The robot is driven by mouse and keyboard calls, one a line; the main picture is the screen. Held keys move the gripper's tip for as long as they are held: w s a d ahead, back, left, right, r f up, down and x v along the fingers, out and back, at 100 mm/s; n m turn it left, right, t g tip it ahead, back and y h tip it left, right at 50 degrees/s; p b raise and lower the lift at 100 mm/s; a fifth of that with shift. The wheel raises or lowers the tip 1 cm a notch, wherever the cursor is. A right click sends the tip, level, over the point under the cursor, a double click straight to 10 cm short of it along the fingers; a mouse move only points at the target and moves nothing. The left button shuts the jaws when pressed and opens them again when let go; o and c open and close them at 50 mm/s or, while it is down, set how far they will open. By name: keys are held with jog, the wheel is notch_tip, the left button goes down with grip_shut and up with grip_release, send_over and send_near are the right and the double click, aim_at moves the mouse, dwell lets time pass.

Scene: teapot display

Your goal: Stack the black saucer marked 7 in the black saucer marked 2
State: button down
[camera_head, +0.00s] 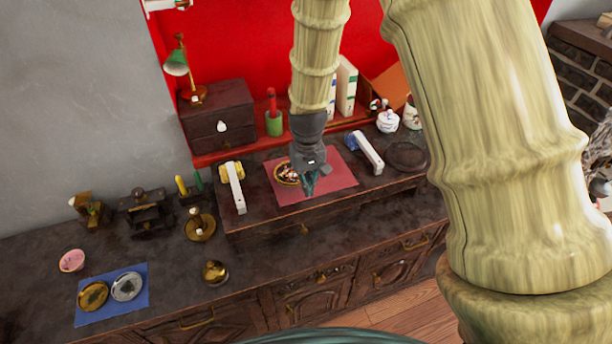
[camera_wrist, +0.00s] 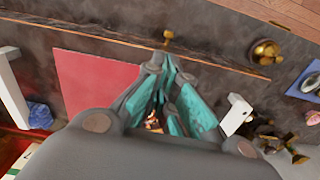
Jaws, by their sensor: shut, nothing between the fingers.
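My gripper (camera_head: 309,186) is shut and empty, pointing down over the red mat (camera_head: 327,187). Its teal fingers (camera_wrist: 168,72) come together in the wrist view above the mat (camera_wrist: 90,85). A small dark, gold-rimmed plate with a coloured pattern (camera_head: 284,176) lies on the mat, beside and partly behind my gripper; a bit of its pattern (camera_wrist: 152,122) shows between the fingers in the wrist view. A dark round saucer-like dish (camera_head: 407,156) lies at the right end of the raised shelf. I cannot read a 7 or 2 on either.
White-handled items stand left (camera_head: 236,188) and right (camera_head: 368,152) of the mat. A white teapot (camera_head: 388,121) stands near the dark dish. Gold (camera_head: 93,295) and silver (camera_head: 127,286) plates lie on a blue mat (camera_head: 112,309). A brass bowl (camera_head: 215,272) stands on the lower counter.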

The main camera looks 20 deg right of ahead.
aim_at(293, 175)
jog(key=shift+w+f+p, duration=0.6)
jog(key=shift+w+f, duration=0.05)
jog(key=shift+f, duration=0.3)
jog(key=shift+w+f+p, duration=0.65)
jog(key=shift+f, duration=0.25)
jog(key=shift+w+f+p, duration=0.6)
jog(key=shift+w+f, duration=0.05)
jog(key=shift+f, duration=0.3)
jog(key=shift+w+b, duration=0.3)
jog(key=shift+w, duration=0.9)
jog(key=shift+s, duration=0.15)
